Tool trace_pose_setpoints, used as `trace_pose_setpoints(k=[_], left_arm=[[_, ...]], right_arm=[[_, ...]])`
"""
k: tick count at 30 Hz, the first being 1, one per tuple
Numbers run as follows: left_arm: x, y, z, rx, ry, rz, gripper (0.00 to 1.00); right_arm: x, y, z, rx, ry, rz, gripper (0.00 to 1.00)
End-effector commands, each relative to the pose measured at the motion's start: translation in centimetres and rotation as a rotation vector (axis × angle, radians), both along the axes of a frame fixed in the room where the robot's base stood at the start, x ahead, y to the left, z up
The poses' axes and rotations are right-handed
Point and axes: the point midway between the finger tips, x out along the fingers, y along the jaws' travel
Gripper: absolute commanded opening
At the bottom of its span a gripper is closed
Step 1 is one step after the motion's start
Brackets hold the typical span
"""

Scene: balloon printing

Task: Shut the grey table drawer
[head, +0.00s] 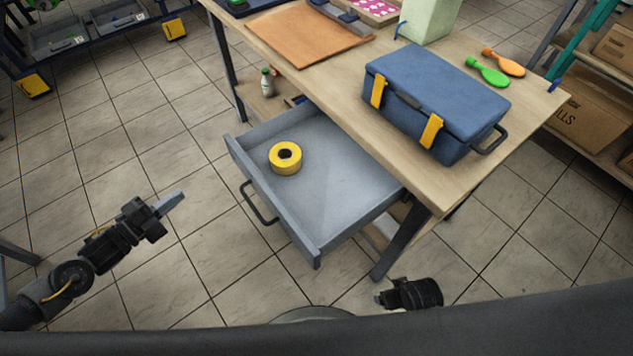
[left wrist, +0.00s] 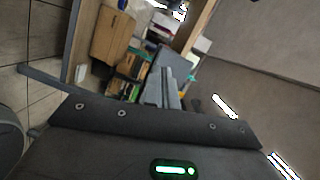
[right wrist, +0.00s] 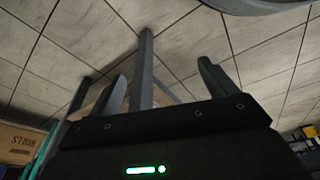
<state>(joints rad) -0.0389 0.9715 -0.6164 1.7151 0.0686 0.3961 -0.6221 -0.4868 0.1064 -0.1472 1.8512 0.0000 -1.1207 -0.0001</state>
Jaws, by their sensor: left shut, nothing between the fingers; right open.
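The grey table drawer (head: 340,185) is pulled far out from under the wooden table (head: 300,60). Its front panel with a dark bar handle (head: 258,204) faces the lower left. A yellow tape roll (head: 285,158) lies inside it. My left gripper (head: 172,202) is shut and empty, in the air to the left of the drawer front and apart from the handle. Its fingers also show in the left wrist view (left wrist: 170,88). My right gripper is open and empty in the right wrist view (right wrist: 160,90); in the head view only its dark wrist part shows, low near the table leg.
A blue toolbox (head: 435,100) with yellow latches stands on the table above the drawer. Green and orange paddle-shaped items (head: 490,72) lie behind it. A small bottle (head: 267,82) stands on the lower shelf. Tiled floor in front of the drawer is clear.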

Motion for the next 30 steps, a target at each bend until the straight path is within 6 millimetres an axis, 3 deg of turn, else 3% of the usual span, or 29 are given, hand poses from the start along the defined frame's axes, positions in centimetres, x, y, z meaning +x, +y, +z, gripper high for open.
trace_pose_setpoints(k=[1,6,12,20,30], left_arm=[[-0.9,-1.0,0.1,0.020,-0.061,-0.078,0.00],[-3.6,-3.3,3.3,0.045,-0.191,-0.237,0.00],[-4.4,-3.9,4.4,0.047,-0.224,-0.276,0.00],[-3.1,-5.8,4.5,0.045,-0.225,-0.272,0.00],[0.7,-11.7,4.5,0.043,-0.224,-0.272,0.00]], right_arm=[[0.4,0.0,-0.5,0.002,-0.014,-0.001,0.84],[0.6,0.0,1.8,0.002,-0.027,-0.004,0.84],[0.7,0.0,2.8,0.002,-0.030,-0.005,0.84],[0.7,0.0,2.7,0.002,-0.029,-0.005,0.84],[0.7,0.0,2.2,0.002,-0.028,-0.004,0.84]])
